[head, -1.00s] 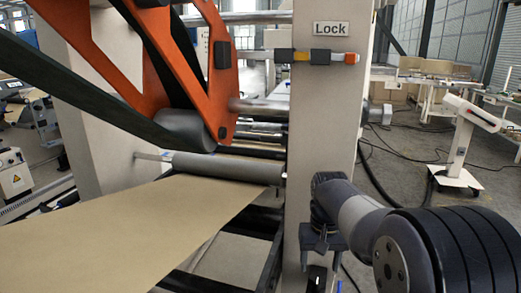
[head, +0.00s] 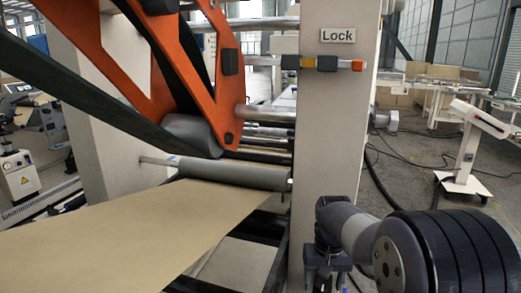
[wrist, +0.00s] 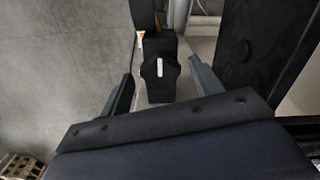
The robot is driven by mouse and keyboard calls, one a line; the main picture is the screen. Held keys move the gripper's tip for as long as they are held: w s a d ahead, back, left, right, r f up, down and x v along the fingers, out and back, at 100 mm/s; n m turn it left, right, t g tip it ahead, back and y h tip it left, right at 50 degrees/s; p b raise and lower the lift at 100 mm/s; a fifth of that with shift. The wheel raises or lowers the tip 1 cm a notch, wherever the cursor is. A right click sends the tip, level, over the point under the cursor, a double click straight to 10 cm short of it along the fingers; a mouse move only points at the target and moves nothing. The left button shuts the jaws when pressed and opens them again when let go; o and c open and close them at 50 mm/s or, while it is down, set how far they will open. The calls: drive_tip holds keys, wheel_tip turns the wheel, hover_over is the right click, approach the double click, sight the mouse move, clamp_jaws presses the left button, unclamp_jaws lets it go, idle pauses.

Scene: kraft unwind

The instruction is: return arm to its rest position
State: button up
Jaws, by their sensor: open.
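My gripper (wrist: 161,95) shows in the wrist view with its two fingers spread apart. It is open. A black block with a small white mark (wrist: 159,69) lies in view beyond and between the fingers; I cannot tell how far away it is. In the head view my arm is folded low at the right, in front of the machine's pale upright post (head: 338,130). The fingers cannot be made out in the head view.
A sheet of brown kraft paper (head: 120,235) runs under a grey roller (head: 235,173). An orange arm frame (head: 190,75) stands above it. The post carries a Lock sign (head: 338,35) and a coloured latch bar (head: 326,63). A wheeled stand (head: 466,150) is at the right on open floor.

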wheel_tip(320, 180, up, 10)
wheel_tip(320, 180, down, 11)
drive_tip(key=shift+r, duration=0.15)
drive_tip(key=shift+r+m, duration=0.15)
drive_tip(key=shift+m, duration=0.25)
drive_tip(key=m+b, duration=0.1)
drive_tip(key=m, duration=0.2)
drive_tip(key=m+b, duration=0.2)
drive_tip(key=m, duration=0.3)
drive_tip(key=m+b, duration=0.2)
drive_tip(key=m, duration=0.2)
drive_tip(key=shift+m, duration=0.4)
drive_tip(key=m+b, duration=0.2)
drive_tip(key=m, duration=0.2)
drive_tip(key=shift+b, duration=0.4)
drive_tip(key=shift+r, duration=2.35)
